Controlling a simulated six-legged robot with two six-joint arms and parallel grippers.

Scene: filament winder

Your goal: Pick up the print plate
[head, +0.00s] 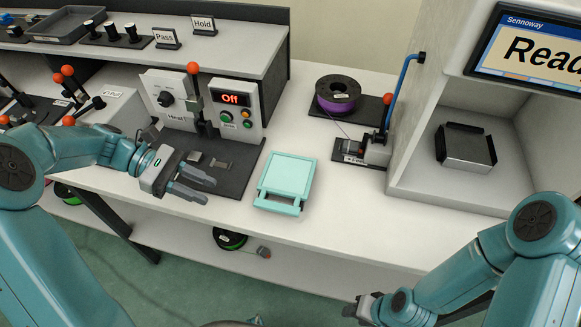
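A flat mint-green square plate with a handle bar along its front edge, which looks like the print plate (287,176), lies on the white bench top in the middle of the head view. Nothing holds it. My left gripper (209,190) is to the left of the plate, over the front of a dark base. Its two fingers point right toward the plate, with a gap between them and nothing in it. My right gripper (358,307) is low in the view, in front of the bench and away from the plate; its fingers are too small to read.
Behind my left gripper stands a control box (235,108) reading "Off". A purple filament spool (338,94) and a small clamp fixture (374,150) are behind the plate. A printer chamber at right holds a metal bed (467,151). Bench right of the plate is clear.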

